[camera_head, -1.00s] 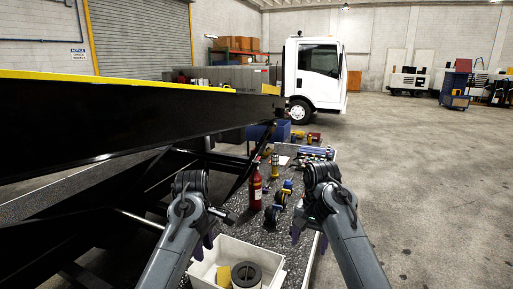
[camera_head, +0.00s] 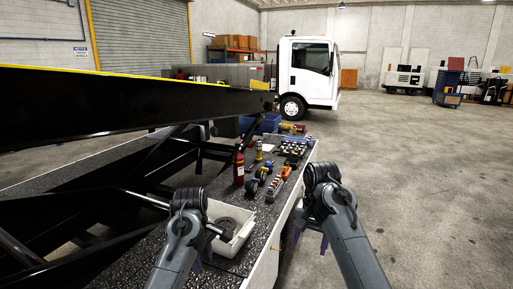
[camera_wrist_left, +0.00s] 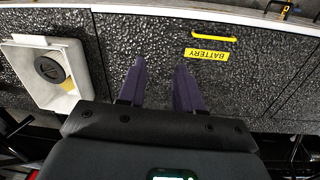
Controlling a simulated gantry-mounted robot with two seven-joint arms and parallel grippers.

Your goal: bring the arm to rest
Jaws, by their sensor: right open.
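My left arm comes in at the lower left of the head view. Its gripper (camera_head: 208,258) hangs above the speckled deck, just in front of the white bin. In the left wrist view its two purple fingers (camera_wrist_left: 160,65) stand apart with nothing between them, over black textured panels with a yellow BATTERY label (camera_wrist_left: 207,54). My right gripper (camera_head: 309,240) points down beyond the deck's right edge, over the concrete floor. Its fingers are apart and I see nothing in them.
The white bin (camera_head: 240,238) holds a dark round part; it also shows in the left wrist view (camera_wrist_left: 22,72). A red fire extinguisher (camera_head: 238,168) and several small tools stand farther along the deck. The loader's black beam (camera_head: 120,108) fills the left. Open floor (camera_head: 420,170) lies right.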

